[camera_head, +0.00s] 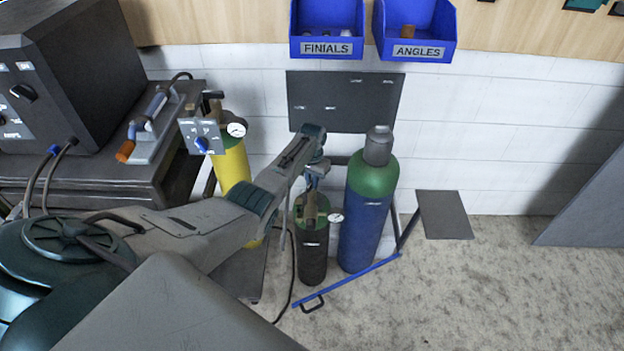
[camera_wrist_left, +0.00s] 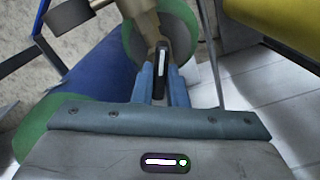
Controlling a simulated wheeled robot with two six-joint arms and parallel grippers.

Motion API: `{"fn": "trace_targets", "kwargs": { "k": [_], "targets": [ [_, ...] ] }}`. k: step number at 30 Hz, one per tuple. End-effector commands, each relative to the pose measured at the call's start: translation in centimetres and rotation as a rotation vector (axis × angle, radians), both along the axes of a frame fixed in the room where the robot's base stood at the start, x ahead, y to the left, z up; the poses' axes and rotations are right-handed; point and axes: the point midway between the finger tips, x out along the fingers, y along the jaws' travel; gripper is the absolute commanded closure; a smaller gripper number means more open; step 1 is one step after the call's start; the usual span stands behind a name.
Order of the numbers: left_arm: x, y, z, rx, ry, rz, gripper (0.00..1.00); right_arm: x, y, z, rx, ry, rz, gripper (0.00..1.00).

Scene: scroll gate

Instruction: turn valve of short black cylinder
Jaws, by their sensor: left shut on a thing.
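The short black cylinder (camera_head: 313,258) stands upright on the floor, with a green shoulder, a brass valve (camera_head: 311,205) on top and a round gauge (camera_head: 336,218) at its right. My left arm reaches in from the left, and its gripper (camera_head: 316,170) is over the top of this cylinder. In the left wrist view, the left gripper (camera_wrist_left: 160,75) points at the brass valve (camera_wrist_left: 150,32), with its fingers close together around the valve's end. My right gripper is not in view.
A tall blue cylinder (camera_head: 364,225) with a green shoulder and grey cap stands close on the right. A yellow cylinder (camera_head: 233,165) stands behind on the left. A blue bar (camera_head: 345,283) runs low in front. Open floor (camera_head: 480,290) lies to the right.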

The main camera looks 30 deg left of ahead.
Motion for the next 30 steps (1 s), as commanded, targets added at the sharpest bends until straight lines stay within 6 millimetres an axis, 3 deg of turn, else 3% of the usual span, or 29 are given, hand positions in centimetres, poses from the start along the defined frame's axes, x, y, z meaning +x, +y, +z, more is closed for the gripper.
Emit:
{"fn": "trace_targets", "kwargs": {
  "k": [30],
  "targets": [
    [0.04,-0.01,0.05,0.000,-0.001,-0.921,1.00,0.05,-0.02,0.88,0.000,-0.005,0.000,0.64]
  ]
}}
